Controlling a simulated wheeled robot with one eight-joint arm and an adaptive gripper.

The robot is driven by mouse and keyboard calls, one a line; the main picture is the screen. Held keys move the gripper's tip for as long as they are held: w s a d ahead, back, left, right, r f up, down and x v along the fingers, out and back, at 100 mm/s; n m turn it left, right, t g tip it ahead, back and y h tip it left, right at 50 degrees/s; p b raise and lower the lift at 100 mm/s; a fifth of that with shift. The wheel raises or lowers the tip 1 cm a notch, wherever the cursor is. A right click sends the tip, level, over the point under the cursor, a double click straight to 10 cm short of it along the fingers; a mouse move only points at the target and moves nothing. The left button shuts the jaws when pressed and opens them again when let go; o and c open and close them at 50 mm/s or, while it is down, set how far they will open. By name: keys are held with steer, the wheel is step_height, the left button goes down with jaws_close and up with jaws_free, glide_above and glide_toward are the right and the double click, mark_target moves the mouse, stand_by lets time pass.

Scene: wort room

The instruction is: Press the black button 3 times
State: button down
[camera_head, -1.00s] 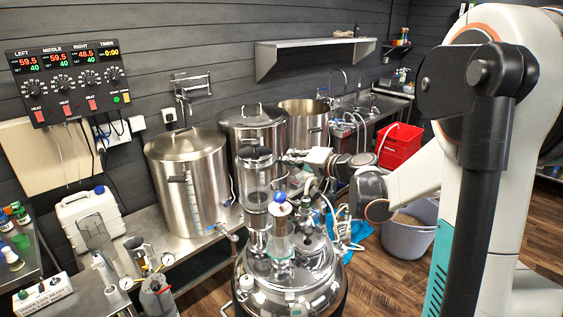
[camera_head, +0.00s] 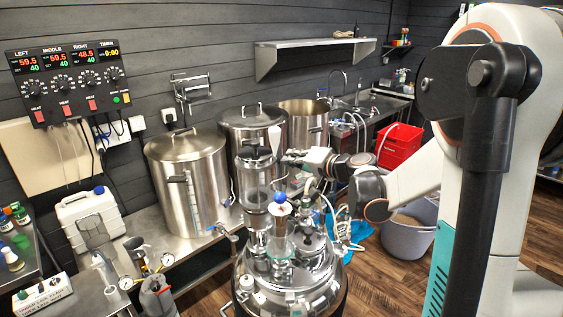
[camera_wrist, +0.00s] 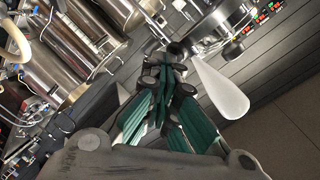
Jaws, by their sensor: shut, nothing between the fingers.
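In the head view, a pale box (camera_head: 43,297) at the lower left carries several small buttons; their colours are hard to tell, and I cannot single out a black one. The dark control panel (camera_head: 68,82) on the wall has black knobs, red switches and a small green button. In the wrist view, my gripper (camera_wrist: 164,62) has its teal-padded fingers together with nothing between them. In the head view, my forearm reaches left across the steel vessel; my gripper is hard to make out against the glass cylinder and pots. I see no contact with any button.
The steel vessel (camera_head: 290,292) with glass fittings stands below my arm. Large pots (camera_head: 190,185) line the bench behind. A white jug (camera_head: 90,215) stands at left. A red crate (camera_head: 400,145) and grey bucket (camera_head: 405,240) are at right. A whitish cone (camera_wrist: 218,90) is beside my fingers.

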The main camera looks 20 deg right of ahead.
steer(key=shift+s+d, duration=0.35)
steer(key=shift+d, duration=0.3)
steer(key=d, duration=0.1)
steer(key=s+d, duration=0.1)
steer(key=d, duration=0.1)
steer(key=s+d, duration=0.1)
steer(key=shift+s+d+b, duration=0.15)
steer(key=shift+d+b, duration=0.1)
steer(key=shift+b, duration=0.1)
stand_by(1.9)
steer(key=d+m+p, duration=0.1)
steer(key=m, duration=0.5)
steer(key=s+d+f+m+p, duration=0.1)
steer(key=m+p, duration=0.1)
steer(key=m, duration=0.4)
steer(key=s+d+m+p, duration=0.1)
steer(key=m, duration=0.5)
steer(key=shift+s+d+f+m+g, duration=0.1)
steer(key=shift+s+f+m+g, duration=0.05)
steer(key=shift+f+m+g, duration=0.25)
